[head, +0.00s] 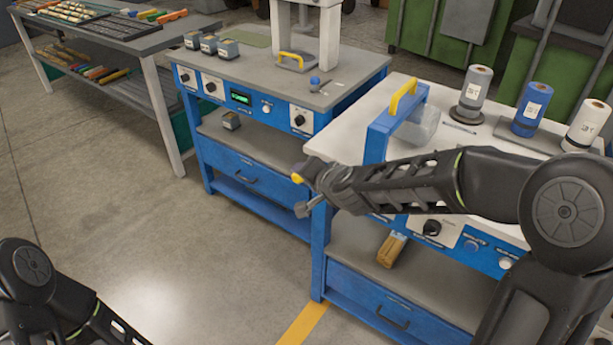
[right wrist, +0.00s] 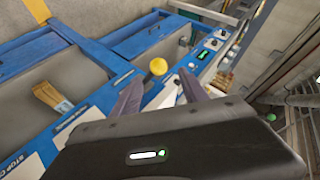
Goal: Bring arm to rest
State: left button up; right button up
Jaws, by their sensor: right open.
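My right arm reaches in from the right in the head view, across the front of the white-topped bench (head: 350,135). Its gripper (head: 307,190) is at the left end of that bench, over the gap beside the grey-topped bench (head: 345,75). In the right wrist view the two fingers of the right gripper (right wrist: 160,82) are spread apart. A round yellow knob or ball (right wrist: 157,66) shows between and beyond the fingertips, and at the gripper in the head view (head: 297,178). I cannot tell whether they touch. My left arm shows at lower left; its gripper is out of frame.
On the white-topped bench are a blue frame with a yellow handle (head: 403,97), a clear container (head: 420,125) and rolls in grey (head: 477,85), blue (head: 532,105) and white (head: 586,122). A tan bundle (head: 391,250) lies on its shelf. The floor at left is clear.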

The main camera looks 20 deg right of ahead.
dwell(0.3)
jog(key=s+a+f+n+g+y+p, duration=0.1)
jog(key=s+a+f+n+g, duration=0.15)
jog(key=s+f, duration=0.55)
jog(key=s+a+f+n+g+p, duration=0.1)
jog(key=s+a+f+n+g, duration=0.25)
jog(key=f, duration=0.75)
jog(key=s+a+f+g, duration=0.1)
jog(key=s+f, duration=0.3)
jog(key=s, duration=0.3)
jog(key=s+a+f+n+g+y+p, duration=0.1)
jog(key=s+a+f, duration=0.1)
jog(key=s+f, duration=0.2)
jog(key=s+a+f+n+g+p, duration=0.1)
jog(key=s+f+g, duration=0.1)
jog(key=s, duration=0.9)
jog(key=shift+a+f+y, duration=0.25)
jog(key=shift+f+y, duration=0.05)
jog(key=shift+f, duration=0.6)
